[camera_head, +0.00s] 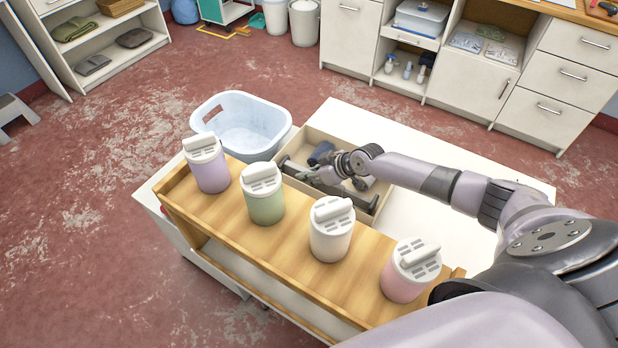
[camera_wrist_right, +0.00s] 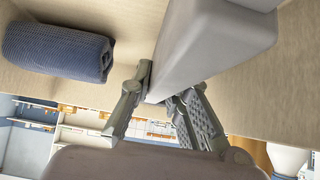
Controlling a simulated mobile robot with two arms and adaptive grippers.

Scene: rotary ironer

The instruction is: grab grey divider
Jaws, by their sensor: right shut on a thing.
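The grey divider (camera_head: 341,194) is a long bar lying across the inside of a shallow beige tray (camera_head: 384,200). My right gripper (camera_head: 334,172) reaches into the tray from the right and is shut on the divider. In the right wrist view the divider (camera_wrist_right: 215,45) shows as a thick, smooth grey block between the two fingers of the right gripper (camera_wrist_right: 168,92). The arm and gripper hide part of the divider in the head view. My left gripper is not in view.
A rolled blue cloth (camera_wrist_right: 58,52) lies in the tray, apart from the fingers. A wooden shelf (camera_head: 286,246) with several lidded canisters stands in front of the tray. A pale blue basket (camera_head: 262,137) is behind left. The white tabletop (camera_head: 455,185) right of the tray looks clear.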

